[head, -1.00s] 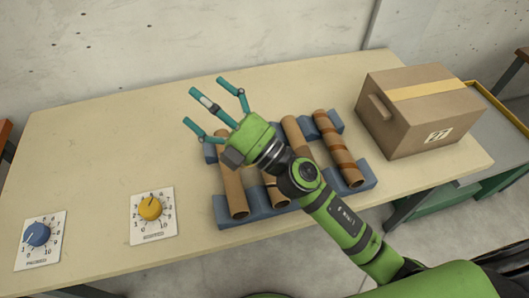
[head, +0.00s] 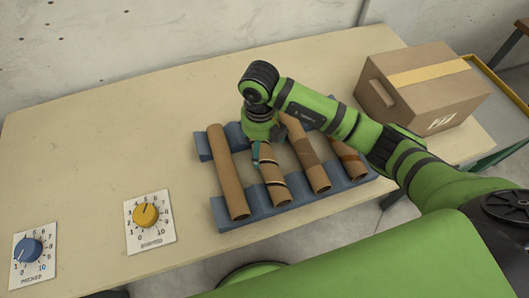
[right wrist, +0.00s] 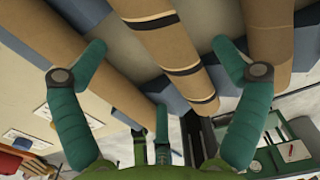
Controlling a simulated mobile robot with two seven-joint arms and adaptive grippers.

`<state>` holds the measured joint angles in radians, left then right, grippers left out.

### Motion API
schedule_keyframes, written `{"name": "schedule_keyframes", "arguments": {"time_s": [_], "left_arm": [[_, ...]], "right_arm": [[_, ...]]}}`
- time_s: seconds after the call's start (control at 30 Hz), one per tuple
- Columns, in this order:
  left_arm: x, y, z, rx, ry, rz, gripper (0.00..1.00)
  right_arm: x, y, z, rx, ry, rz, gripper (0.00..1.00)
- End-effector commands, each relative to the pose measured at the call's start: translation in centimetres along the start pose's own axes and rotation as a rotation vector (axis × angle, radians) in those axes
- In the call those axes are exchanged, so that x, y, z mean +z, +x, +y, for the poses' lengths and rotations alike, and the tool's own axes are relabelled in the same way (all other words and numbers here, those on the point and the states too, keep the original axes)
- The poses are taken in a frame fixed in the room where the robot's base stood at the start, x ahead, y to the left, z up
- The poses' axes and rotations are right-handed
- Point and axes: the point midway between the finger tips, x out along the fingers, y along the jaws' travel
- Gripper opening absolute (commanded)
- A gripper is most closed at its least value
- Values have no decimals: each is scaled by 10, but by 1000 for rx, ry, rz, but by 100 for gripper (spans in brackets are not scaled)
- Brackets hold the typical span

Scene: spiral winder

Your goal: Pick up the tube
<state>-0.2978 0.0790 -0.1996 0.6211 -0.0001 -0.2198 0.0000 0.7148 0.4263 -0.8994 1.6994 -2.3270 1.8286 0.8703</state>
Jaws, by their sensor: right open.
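Several brown cardboard tubes lie side by side on a blue rack (head: 231,216). My right gripper (head: 257,153) points down over the second tube from the left (head: 274,180), which has thin dark bands. In the right wrist view this banded tube (right wrist: 176,58) runs between the open, teal fingers of my right gripper (right wrist: 158,60). No clear grip on it shows. The leftmost tube (head: 228,172) is plain. The third tube (head: 303,150) has a darker brown patch. The rightmost tube (head: 349,160) is partly hidden by my right arm. My left gripper is out of view.
A cardboard box (head: 425,88) stands at the right of the beige table (head: 110,130). A yellow dial (head: 146,215) and a blue dial (head: 28,250) sit on plates at the front left. The table's left and back are clear. A concrete wall (head: 150,40) is behind.

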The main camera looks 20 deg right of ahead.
Motion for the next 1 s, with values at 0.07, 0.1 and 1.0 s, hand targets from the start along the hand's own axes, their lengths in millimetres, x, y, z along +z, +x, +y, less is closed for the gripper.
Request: {"name": "schedule_keyframes", "arguments": {"time_s": [0.07, 0.1, 1.0], "left_arm": [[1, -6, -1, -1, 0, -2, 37], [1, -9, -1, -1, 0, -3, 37], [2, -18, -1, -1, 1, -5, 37]], "right_arm": [[-3, 7, 1, 2, 0, 5, 97], [-4, 12, 1, 2, 0, 5, 97], [-6, 54, 2, 6, -3, 0, 34]]}}
